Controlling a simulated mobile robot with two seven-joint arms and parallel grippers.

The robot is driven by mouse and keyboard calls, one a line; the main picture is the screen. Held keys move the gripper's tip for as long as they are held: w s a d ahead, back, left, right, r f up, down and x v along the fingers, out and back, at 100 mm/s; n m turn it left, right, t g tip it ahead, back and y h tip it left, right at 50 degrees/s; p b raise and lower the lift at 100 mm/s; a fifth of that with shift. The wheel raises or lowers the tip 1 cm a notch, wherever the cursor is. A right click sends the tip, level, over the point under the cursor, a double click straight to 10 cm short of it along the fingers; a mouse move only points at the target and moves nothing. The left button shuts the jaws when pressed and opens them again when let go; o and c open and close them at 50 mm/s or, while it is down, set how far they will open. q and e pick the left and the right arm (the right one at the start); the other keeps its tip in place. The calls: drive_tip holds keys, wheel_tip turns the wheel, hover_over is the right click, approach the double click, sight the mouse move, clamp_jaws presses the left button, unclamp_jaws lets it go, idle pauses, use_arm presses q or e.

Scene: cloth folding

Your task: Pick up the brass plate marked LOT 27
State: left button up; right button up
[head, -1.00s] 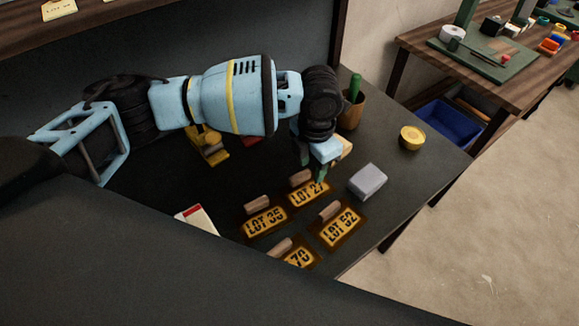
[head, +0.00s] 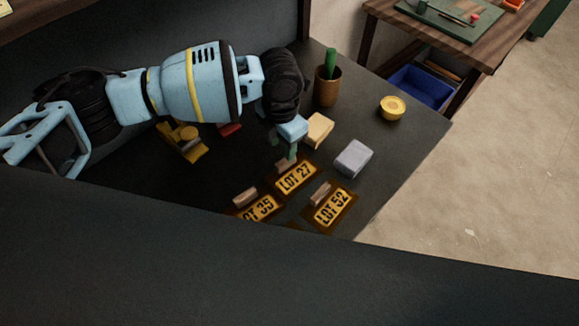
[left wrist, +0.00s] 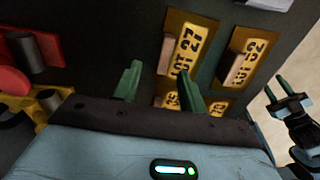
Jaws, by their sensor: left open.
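The brass plate marked LOT 27 (head: 296,177) lies flat on a brown backing on the dark table, with a wooden block-like grip (head: 283,164) at its upper-left edge. My left gripper (head: 287,154) is just above that grip, fingers pointing down. In the left wrist view my left gripper (left wrist: 159,68) is open and empty, its green fingers apart. There the LOT 27 plate (left wrist: 189,45) lies beyond the fingertips, its wooden grip (left wrist: 166,54) close to the gap. My right gripper (left wrist: 275,88) shows at the right edge of that view, fingers apart and empty.
The LOT 52 plate (head: 331,207) and the partly hidden LOT 35 plate (head: 258,208) lie close by. A grey block (head: 353,158), a tan block (head: 319,130), a brown cup (head: 327,92) and a yellow dish (head: 392,107) stand to the right. A dark surface covers the foreground.

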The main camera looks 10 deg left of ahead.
sight(284, 160)
use_arm(q)
drive_tip(key=shift+s+d+f, duration=0.1)
drive_tip(key=shift+f, duration=1.2)
drive_tip(key=shift+s+d+f, duration=0.1)
drive_tip(key=shift+f, duration=1.15)
clamp_jaws()
